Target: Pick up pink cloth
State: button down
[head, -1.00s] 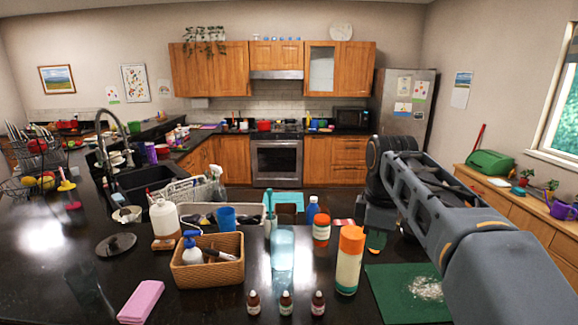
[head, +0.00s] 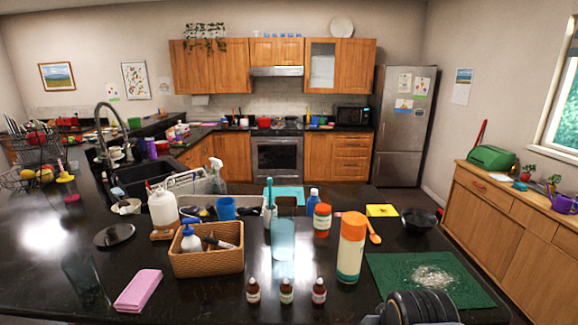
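The pink cloth (head: 138,290) lies folded flat on the dark counter at the front left. It is in the open, left of the wicker basket (head: 206,262), with bare counter around it. My gripper is not in view. Only a dark, ridged, rounded part of my arm shows at the bottom edge, right of centre, far to the right of the cloth.
Three small brown bottles (head: 286,291), a clear glass (head: 283,240) and an orange-capped bottle (head: 350,247) stand right of the basket. A green mat (head: 385,272) with white powder lies at the right. A round black lid (head: 114,235) lies behind the cloth.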

aim_at(135, 295)
jog(key=u, duration=1.7)
